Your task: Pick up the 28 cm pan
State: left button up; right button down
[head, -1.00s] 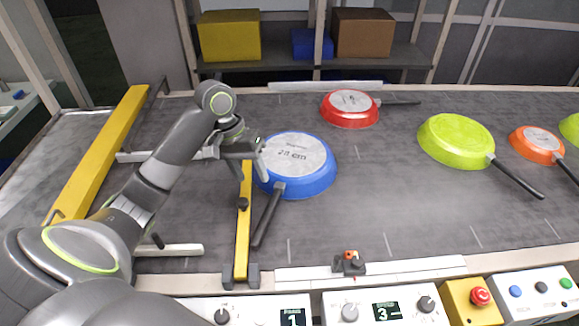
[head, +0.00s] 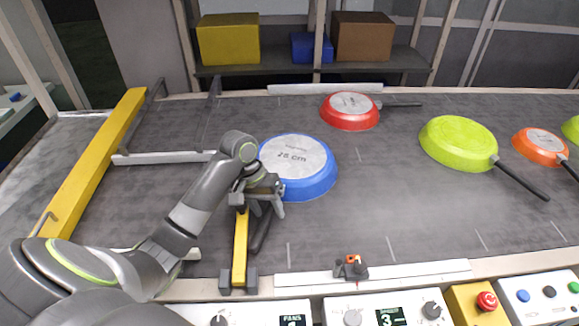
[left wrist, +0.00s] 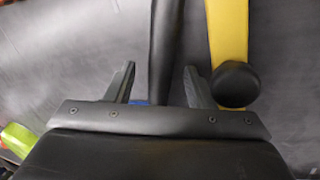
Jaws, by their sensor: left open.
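The blue pan (head: 312,183) lies upside down on the belt, its pale base up with a label that looks like 28 cm. Its black handle (head: 260,235) points toward the front, beside a yellow bar. My left gripper (head: 262,207) is open over the handle and hides its upper part. In the left wrist view the handle (left wrist: 165,45) runs between the two open fingers (left wrist: 160,85), with a gap on each side. A sliver of blue shows below it. My right gripper is in neither view.
The yellow bar (head: 240,248) and its black knob (left wrist: 236,84) stand close beside the gripper. A red pan (head: 350,112), a green pan (head: 455,140) and an orange pan (head: 540,147) lie farther right. Control panels line the front edge.

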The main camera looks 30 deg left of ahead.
pick_arm(q)
jog(key=shift+c, duration=0.3)
grip_shut()
jog(key=shift+w+r, duration=0.15)
